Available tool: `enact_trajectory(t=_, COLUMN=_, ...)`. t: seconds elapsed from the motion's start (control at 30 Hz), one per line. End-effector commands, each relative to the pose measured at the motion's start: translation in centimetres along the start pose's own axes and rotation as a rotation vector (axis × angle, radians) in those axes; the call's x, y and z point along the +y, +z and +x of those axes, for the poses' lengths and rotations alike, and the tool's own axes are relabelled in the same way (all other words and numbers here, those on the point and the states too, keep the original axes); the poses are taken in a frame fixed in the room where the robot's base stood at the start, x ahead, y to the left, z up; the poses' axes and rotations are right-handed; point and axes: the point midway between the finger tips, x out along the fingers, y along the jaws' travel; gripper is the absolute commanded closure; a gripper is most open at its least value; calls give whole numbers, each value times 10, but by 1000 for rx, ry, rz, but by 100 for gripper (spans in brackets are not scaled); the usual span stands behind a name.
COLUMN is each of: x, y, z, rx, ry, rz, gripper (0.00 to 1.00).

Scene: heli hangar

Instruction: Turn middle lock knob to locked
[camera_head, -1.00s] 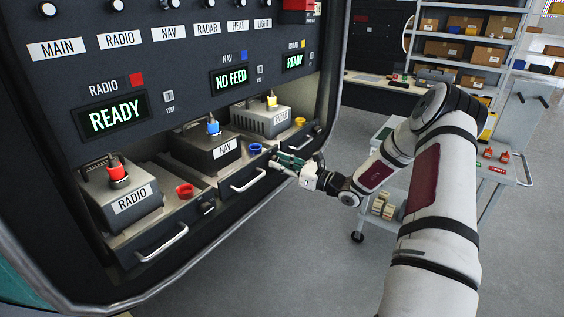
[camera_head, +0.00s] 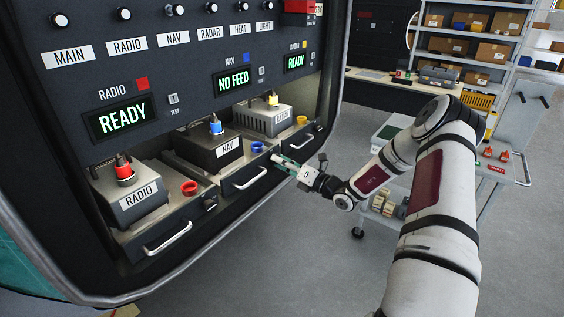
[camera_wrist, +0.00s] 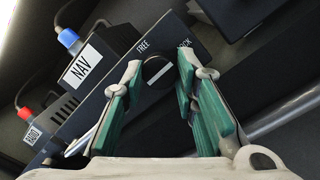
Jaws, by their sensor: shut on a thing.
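The middle lock knob (camera_wrist: 158,73) is a round black knob with a white bar, on the dark front of the NAV drawer. In the wrist view the bar slants up to the right. The FREE label (camera_wrist: 143,46) is above it to the left; the LOCK label (camera_wrist: 186,44) is partly hidden by a finger. My gripper (camera_wrist: 160,68) has its green-padded fingers on either side of the knob, shut on it. In the head view my gripper (camera_head: 275,160) is at the right end of the NAV drawer front (camera_head: 236,178), and the knob is hidden there.
The NAV drawer handle (camera_head: 250,178) is just left of my gripper. The NAV unit (camera_head: 212,148) has a blue plug, and an empty blue ring (camera_head: 257,147) is near it. RADIO unit (camera_head: 130,187) is at left. A trolley (camera_head: 385,215) stands behind my arm; floor is clear in front.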

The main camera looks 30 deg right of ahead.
Motion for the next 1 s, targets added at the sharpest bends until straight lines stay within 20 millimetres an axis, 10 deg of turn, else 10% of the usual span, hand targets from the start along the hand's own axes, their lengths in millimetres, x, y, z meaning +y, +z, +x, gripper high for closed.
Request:
enact_trajectory(t=0.6, x=-1, y=1, z=0, rx=-5, ry=-5, rz=38, gripper=100)
enact_trajectory(t=0.63, x=-1, y=1, z=0, rx=-5, ry=-5, rz=38, gripper=66)
enact_trajectory(t=0.7, x=-1, y=0, z=0, rx=-4, ry=-5, rz=38, gripper=52)
enact_trajectory(t=1.0, x=-1, y=0, z=-1, rx=-2, ry=-6, rz=38, gripper=52)
